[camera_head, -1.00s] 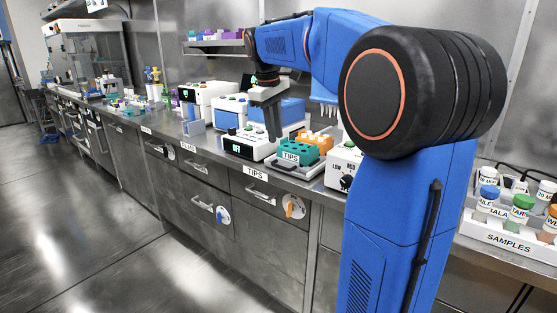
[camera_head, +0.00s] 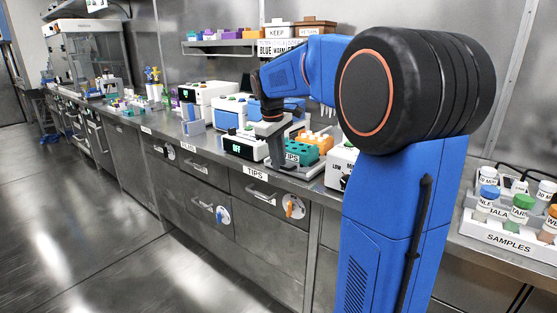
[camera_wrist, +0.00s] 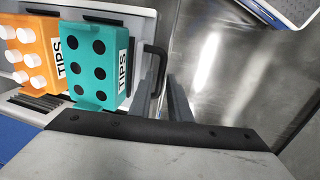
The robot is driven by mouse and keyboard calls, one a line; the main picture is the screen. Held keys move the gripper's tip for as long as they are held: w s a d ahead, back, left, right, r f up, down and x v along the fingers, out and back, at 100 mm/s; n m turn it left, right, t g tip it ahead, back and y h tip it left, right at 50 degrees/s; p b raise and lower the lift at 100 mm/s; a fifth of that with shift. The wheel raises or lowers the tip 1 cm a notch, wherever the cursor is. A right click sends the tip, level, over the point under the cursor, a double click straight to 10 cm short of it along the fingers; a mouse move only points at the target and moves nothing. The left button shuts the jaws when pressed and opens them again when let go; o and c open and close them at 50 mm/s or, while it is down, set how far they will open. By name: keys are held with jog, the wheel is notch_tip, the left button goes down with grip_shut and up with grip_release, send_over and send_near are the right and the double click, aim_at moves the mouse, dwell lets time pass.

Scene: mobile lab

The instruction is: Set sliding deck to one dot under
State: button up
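The sliding deck appears to be the white platform (camera_wrist: 137,12) under the tip racks in the wrist view, with a black handle (camera_wrist: 161,56) at its right edge. A teal tip rack (camera_wrist: 98,22) with black holes and an orange rack (camera_wrist: 31,28) with white tips sit on it, both labelled TIPS. The teal rack (camera_head: 300,152) also shows in the head view, partly behind my gripper (camera_head: 277,158). My gripper (camera_wrist: 165,98) points down with its grey fingers apart, the handle close to and partly between them. Contact cannot be told. No dot scale is readable.
A white device with a dark display (camera_head: 240,146) stands left of my gripper. A white dial box (camera_head: 341,168) stands to the right. A SAMPLES rack (camera_head: 500,237) with capped vials is at the far right. Drawers line the bench front; the floor (camera_head: 90,230) is clear.

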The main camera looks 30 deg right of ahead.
aim_at(312, 138)
grip_shut()
jog(key=shift+d, duration=0.15)
jog(key=w+d, duration=0.2)
jog(key=d, duration=0.4)
jog(key=w+d, duration=0.3)
jog(key=d, duration=0.4)
jog(key=w+d, duration=0.2)
jog(key=d, duration=0.5)
jog(key=shift+w, duration=0.2)
grip_release()
jog(key=shift+a, duration=0.1)
notch_tip(312, 138, up, 17)
jog(key=s+a, duration=0.1)
jog(key=a, duration=0.1)
jog(key=shift+a, duration=0.4)
jog(key=shift+s, duration=0.1)
jog(key=shift+c, duration=0.7)
